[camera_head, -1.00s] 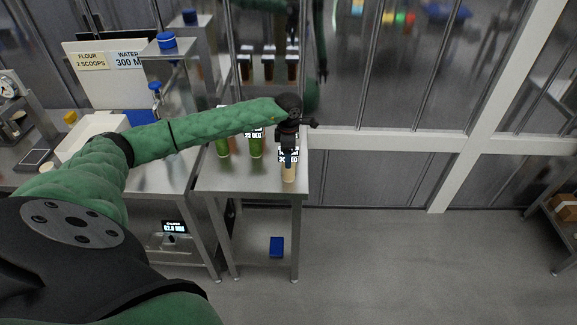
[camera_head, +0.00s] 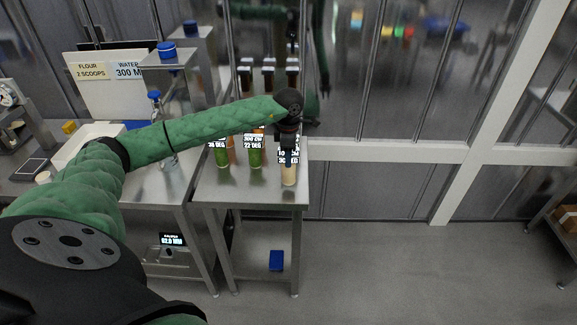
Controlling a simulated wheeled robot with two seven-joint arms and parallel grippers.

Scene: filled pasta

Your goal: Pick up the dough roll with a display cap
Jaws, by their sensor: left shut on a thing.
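The dough roll (camera_head: 289,176) is a pale, beige upright cylinder at the right front of the steel table (camera_head: 220,196). A small black cap with white display text (camera_head: 289,158) sits at its top. My left gripper (camera_head: 288,146) reaches down from above and is shut at the cap; its fingers are small and partly hidden by the wrist. I cannot tell whether the roll's base touches the table. My right gripper is not in view.
Two green rolls with display caps (camera_head: 255,158) (camera_head: 222,156) stand left of the pale roll, with an orange one partly hidden behind. A glass wall (camera_head: 380,100) rises behind the table. A blue object (camera_head: 276,260) lies beneath the table.

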